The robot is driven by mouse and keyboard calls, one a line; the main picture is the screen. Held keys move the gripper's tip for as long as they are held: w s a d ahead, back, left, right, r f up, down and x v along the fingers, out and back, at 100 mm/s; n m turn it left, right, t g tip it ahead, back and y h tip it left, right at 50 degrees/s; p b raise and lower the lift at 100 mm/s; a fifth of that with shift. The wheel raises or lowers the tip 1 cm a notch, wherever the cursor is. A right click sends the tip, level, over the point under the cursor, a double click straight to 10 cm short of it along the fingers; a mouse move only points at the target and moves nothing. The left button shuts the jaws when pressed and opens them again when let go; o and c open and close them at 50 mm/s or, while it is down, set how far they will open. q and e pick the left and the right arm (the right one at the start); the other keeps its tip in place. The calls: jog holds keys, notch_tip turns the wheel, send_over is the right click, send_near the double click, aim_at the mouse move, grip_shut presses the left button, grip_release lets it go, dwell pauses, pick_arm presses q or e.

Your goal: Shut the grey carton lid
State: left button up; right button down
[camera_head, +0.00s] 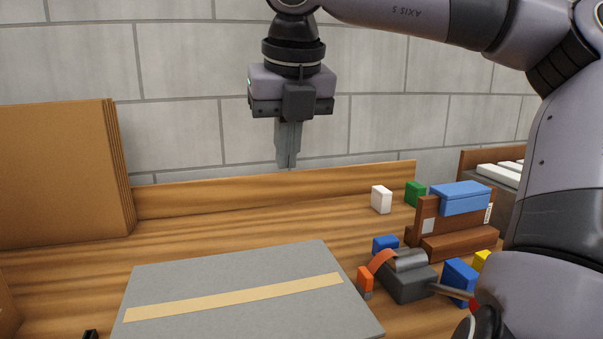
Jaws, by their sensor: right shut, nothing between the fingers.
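The grey carton lid (250,270) lies as a flat grey panel at the front of the wooden table, with a tan tape strip (235,297) across it. Its near edge runs out of the bottom of the picture. I cannot tell how the carton below it stands. My right gripper (287,165) points straight down, above and beyond the lid's far edge and apart from it. Its fingers are together and empty. My left gripper does not show.
Stacked brown cardboard (60,175) stands at the back left. To the right are a grey tape dispenser (406,281), blue blocks (459,278), a white block (381,199), a green block (413,193) and a brown box with a blue top (459,197). Bare table lies behind the lid.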

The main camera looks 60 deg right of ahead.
jog(key=shift+r, duration=0.1)
notch_tip(320, 180, up, 5)
jog(key=p, duration=0.4)
dwell(0.4)
dwell(0.5)
